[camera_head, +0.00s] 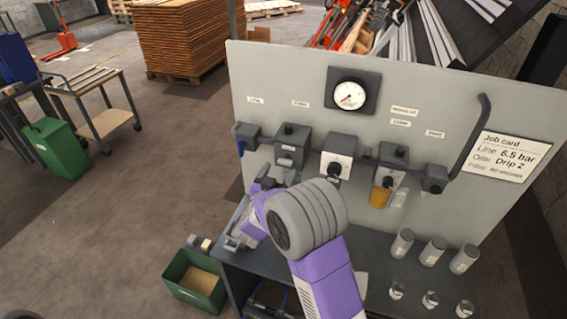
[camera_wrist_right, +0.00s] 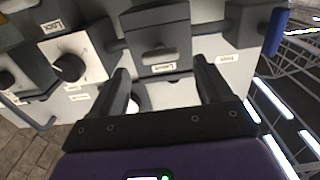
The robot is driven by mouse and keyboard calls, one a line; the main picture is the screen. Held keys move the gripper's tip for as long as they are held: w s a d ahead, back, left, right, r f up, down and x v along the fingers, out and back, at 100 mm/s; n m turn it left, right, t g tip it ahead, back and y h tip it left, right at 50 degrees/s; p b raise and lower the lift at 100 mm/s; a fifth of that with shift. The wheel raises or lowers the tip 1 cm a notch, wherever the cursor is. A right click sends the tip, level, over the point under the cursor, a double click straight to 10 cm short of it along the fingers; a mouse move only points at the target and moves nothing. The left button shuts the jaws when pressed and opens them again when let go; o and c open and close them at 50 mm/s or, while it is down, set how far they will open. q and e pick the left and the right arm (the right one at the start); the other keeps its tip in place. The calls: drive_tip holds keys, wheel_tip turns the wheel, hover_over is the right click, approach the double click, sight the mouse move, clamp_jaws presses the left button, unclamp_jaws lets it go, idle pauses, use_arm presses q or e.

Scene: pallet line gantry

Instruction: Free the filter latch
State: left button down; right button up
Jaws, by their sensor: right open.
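The filter (camera_head: 291,143) is a dark block with a pale label, second from left on the panel's air line. In the right wrist view the filter block (camera_wrist_right: 160,24) is straight ahead, with a small labelled latch piece (camera_wrist_right: 153,55) on its front. My right gripper (camera_head: 268,180) is just below the filter in the head view, and its arm hides what lies under it. In the right wrist view the gripper (camera_wrist_right: 161,68) has its fingers apart, one each side of the latch's label, with nothing visibly held. I cannot tell whether a finger touches. My left gripper is out of view.
The grey panel (camera_head: 256,82) also carries a gauge (camera_head: 349,96), a regulator (camera_head: 338,155), an oiler with a yellow bowl (camera_head: 379,197) and a job card (camera_head: 502,156). Several canisters (camera_head: 433,251) and a green bin (camera_head: 197,284) are below.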

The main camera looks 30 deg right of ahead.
sight(284, 164)
drive_tip(key=shift+x, duration=2.05)
drive_tip(key=c, duration=1)
drive_tip(key=m+b, duration=0.5)
drive_tip(key=b, duration=0.1)
drive_tip(key=m+b, duration=0.5)
drive_tip(key=b, duration=0.1)
drive_tip(key=m+b, duration=0.5)
drive_tip(key=b, duration=0.2)
drive_tip(key=shift+f, duration=0.3)
drive_tip(key=shift+c, duration=0.2)
drive_tip(key=shift+r+m+b, duration=0.15)
drive_tip(key=shift+m+b, duration=1.35)
drive_tip(key=o, duration=1)
